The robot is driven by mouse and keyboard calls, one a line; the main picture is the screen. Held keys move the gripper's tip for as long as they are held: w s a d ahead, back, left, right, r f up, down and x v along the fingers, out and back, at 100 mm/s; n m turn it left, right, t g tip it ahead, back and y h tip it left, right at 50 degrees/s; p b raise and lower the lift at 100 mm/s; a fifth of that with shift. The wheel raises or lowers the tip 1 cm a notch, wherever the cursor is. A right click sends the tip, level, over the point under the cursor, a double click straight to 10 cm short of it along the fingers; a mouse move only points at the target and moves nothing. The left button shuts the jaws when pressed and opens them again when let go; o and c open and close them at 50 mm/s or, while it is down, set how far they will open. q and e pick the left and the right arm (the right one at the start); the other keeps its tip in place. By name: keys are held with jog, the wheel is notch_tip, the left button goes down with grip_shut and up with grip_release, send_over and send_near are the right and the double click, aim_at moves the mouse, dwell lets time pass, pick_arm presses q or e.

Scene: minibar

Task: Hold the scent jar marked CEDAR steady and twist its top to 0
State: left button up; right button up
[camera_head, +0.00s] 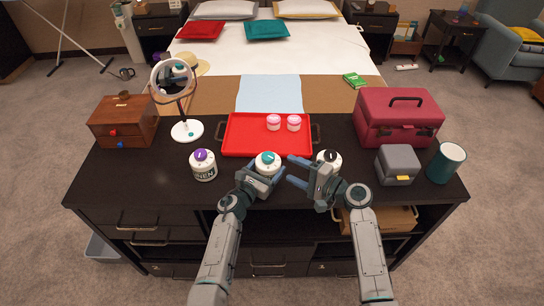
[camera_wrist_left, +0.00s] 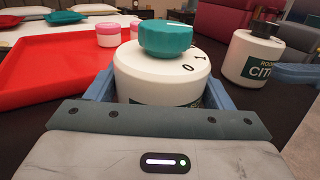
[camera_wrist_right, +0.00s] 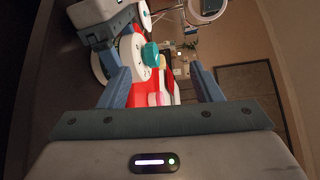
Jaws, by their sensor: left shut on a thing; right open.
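A white jar with a teal top (camera_head: 267,159) stands upright on the dark counter in front of the red tray. Its label is not readable in any view. In the left wrist view, the teal top (camera_wrist_left: 165,38) sits above the printed digits 0 and 1. My left gripper (camera_head: 262,175) is shut around the body of this jar. My right gripper (camera_head: 293,172) is open and empty, just right of the jar. In the right wrist view, the teal top (camera_wrist_right: 150,54) shows ahead, near the left finger.
A purple-topped jar (camera_head: 203,168), its label ending in NEN, stands left. A black-topped jar (camera_head: 329,157), its label starting CIT (camera_wrist_left: 262,73), stands close behind my right gripper. The red tray (camera_head: 240,141) holds two pink-lidded jars. A mirror (camera_head: 187,131) and grey box (camera_head: 397,166) flank them.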

aim_at(270, 157)
jog(key=w+d+r+n+g, duration=0.1)
jog(key=w+d+n+g, duration=0.1)
jog(key=n, duration=0.9)
jog(key=w+d+r+n+g, duration=0.1)
jog(key=r+n+g, duration=0.15)
jog(key=n, duration=0.85)
jog(key=shift+n+g+h, duration=0.25)
jog(key=shift+n+h, duration=0.05)
jog(key=shift+h, duration=0.2)
jog(key=x, duration=1.2)
jog(key=shift+w+d+f, duration=0.1)
jog(key=shift+d+f, duration=0.05)
jog(key=shift+f, duration=0.3)
jog(key=shift+c, duration=0.5)
jog(key=c, duration=0.9)
jog(key=shift+m+t+h, duration=0.9)
jog(key=shift+m+t, duration=0.6)
